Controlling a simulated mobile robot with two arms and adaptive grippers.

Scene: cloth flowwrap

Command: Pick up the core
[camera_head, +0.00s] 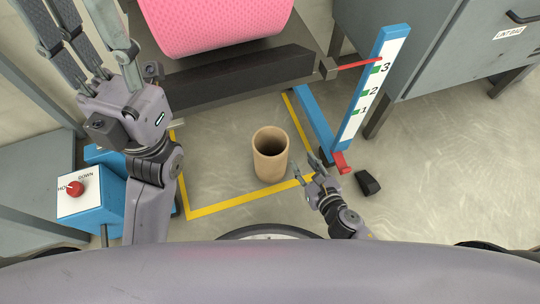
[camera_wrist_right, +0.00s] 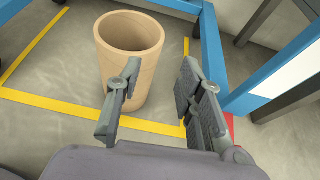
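The core (camera_head: 270,158) is a tan, hollow cardboard tube standing upright on the floor inside a yellow-taped area. My right gripper (camera_head: 307,166) is open and empty, low and just to the right of the core. In the right wrist view the core (camera_wrist_right: 129,45) stands beyond the left finger, which covers part of its lower wall. The gap of the right gripper (camera_wrist_right: 160,78) there shows mostly floor and tape. My left gripper (camera_head: 85,22) is raised at the upper left with its fingers spread and empty; its tips reach the top edge.
A pink roll (camera_head: 210,22) hangs above a dark beam (camera_head: 240,80) behind the core. A blue post with a numbered scale (camera_head: 372,90) stands right of my right gripper. A blue box with a red button (camera_head: 78,190) is at the left. A small black block (camera_head: 368,183) lies right.

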